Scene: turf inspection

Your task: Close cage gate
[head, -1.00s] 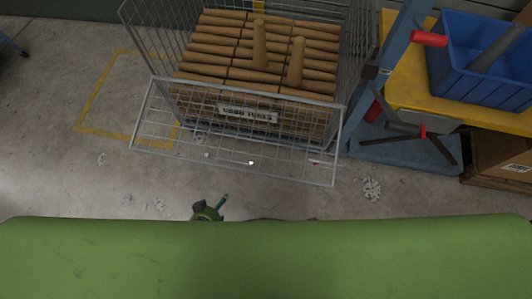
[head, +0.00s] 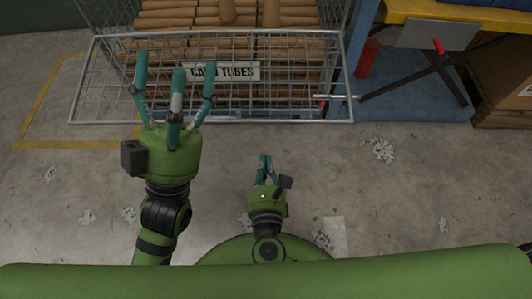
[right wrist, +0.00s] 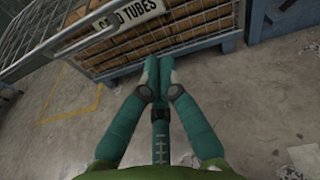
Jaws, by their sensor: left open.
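The cage gate (head: 300,94) is a grey wire-mesh panel in a metal frame across the front of the cage. It spans the upper left and middle of the head view; I cannot tell its exact angle. A "CARD TUBES" sign (head: 222,71) shows within its outline, also in the right wrist view (right wrist: 123,13). My left gripper (head: 176,76) is open, its three fingers spread and overlapping the gate in the picture; contact is unclear. My right gripper (head: 265,158) is lower, in front of the gate; its fingers (right wrist: 156,70) are together and empty.
Brown cardboard tubes (head: 165,18) fill the cage. To the right stand a blue post base (head: 400,106), a red cylinder (head: 369,57), a yellow-topped table (head: 450,18) and a cardboard box (head: 507,85). The concrete floor in front is mostly clear, with small scraps (head: 383,149).

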